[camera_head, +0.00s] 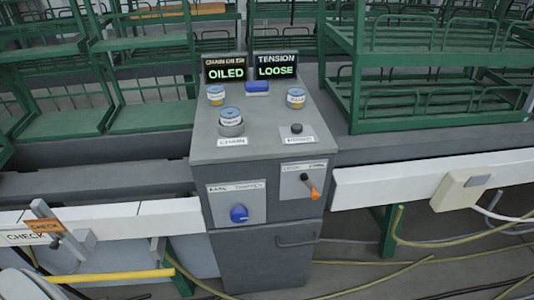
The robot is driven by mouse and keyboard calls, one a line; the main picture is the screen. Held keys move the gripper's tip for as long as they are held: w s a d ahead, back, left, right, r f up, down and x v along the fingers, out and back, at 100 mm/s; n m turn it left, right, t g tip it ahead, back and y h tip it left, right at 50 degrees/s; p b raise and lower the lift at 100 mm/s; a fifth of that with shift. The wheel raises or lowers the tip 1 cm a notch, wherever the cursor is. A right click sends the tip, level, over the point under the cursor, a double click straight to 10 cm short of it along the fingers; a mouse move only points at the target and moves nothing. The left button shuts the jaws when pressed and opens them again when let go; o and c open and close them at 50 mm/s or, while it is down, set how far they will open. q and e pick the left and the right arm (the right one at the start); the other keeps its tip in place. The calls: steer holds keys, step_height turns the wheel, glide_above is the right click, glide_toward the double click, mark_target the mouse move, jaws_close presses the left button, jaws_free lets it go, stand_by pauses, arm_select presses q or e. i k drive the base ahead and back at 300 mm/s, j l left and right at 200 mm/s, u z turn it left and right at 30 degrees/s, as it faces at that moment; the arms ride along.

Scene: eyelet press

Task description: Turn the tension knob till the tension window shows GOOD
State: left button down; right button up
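The tension window (277,66) stands at the back of the grey cabinet top and shows LOOSE in green letters. Beside it on the left, a second window (225,69) shows OILED. A round blue knob (239,213) sits on a pale labelled plate on the cabinet's front, at the left; its label is too small to read surely. A small black knob (296,128) stands on the cabinet top at the right, behind a white label that I cannot read surely. I cannot tell for certain which knob is the tension knob. Neither of my grippers is in view.
Blue-lidded tins (231,119) stand on the cabinet top, with a blue block (257,87). An orange-tipped lever (312,190) juts from the front right plate. White rails (400,180) flank the cabinet. Green racks (430,60) stand behind. Hoses (440,243) lie on the floor.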

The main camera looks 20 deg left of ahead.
mark_target(239, 215)
steer(key=u, duration=0.95)
